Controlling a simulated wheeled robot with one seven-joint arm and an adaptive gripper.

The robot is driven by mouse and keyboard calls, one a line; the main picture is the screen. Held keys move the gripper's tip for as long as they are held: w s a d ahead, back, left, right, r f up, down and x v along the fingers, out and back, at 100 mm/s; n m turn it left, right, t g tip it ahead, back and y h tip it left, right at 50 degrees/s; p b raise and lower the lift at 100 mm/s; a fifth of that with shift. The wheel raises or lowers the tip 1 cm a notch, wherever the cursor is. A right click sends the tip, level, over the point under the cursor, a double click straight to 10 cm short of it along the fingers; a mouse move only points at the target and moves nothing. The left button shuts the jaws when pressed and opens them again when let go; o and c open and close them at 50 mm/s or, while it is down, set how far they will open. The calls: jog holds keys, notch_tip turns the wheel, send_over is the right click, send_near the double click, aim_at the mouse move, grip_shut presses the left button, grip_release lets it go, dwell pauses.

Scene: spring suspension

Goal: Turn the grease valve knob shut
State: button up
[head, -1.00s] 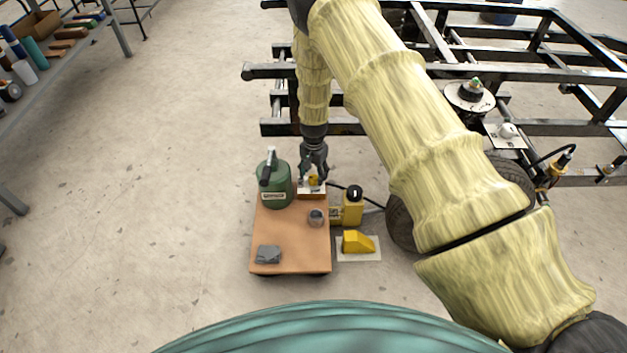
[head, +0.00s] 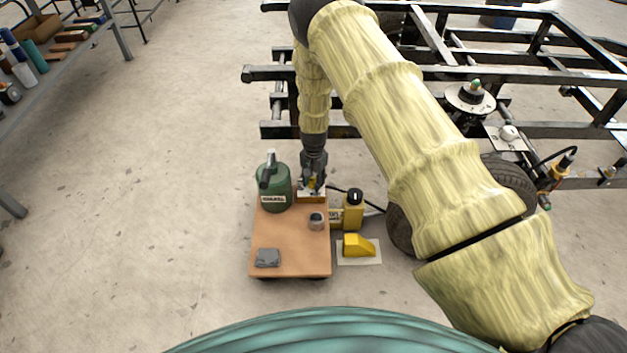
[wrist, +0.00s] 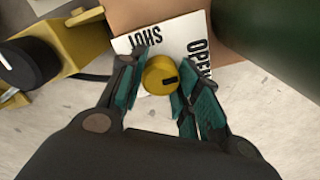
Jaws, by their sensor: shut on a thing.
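The grease valve knob (wrist: 157,76) is a round yellow knob with a dark mark on its right side, towards the word OPEN in the wrist view. It stands in front of a white label plate (wrist: 172,45) lettered SHUT on the left and OPEN on the right. My gripper (wrist: 161,78) is shut on the knob, with one teal-padded finger on each side of it. In the head view my gripper (head: 312,188) points down at the far end of the orange-brown cart top (head: 287,243), and mostly hides the knob.
A green can (head: 274,190) stands close left of my gripper. A yellow unit with a black cap (head: 354,208) stands close right. A small grey cup (head: 316,221) and a grey block (head: 268,257) sit on the cart. A yellow chock (head: 357,244) lies beside it.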

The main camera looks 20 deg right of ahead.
jog(key=shift+r, duration=0.1)
jog(key=n+p, duration=0.3)
jog(key=p, duration=0.1)
jog(key=shift+r+n, duration=0.1)
jog(key=shift+n, duration=0.2)
jog(key=n+p, duration=0.3)
jog(key=n, duration=0.2)
jog(key=n+p, duration=0.1)
jog(key=n, duration=0.4)
jog(key=shift+a+p, duration=0.1)
jog(key=shift+p, duration=0.3)
jog(key=shift+f+n+p, duration=0.2)
jog(key=shift+n+p, duration=0.2)
jog(key=shift+n, duration=1.8)
jog(key=o, duration=1)
jog(key=shift+o, duration=0.2)
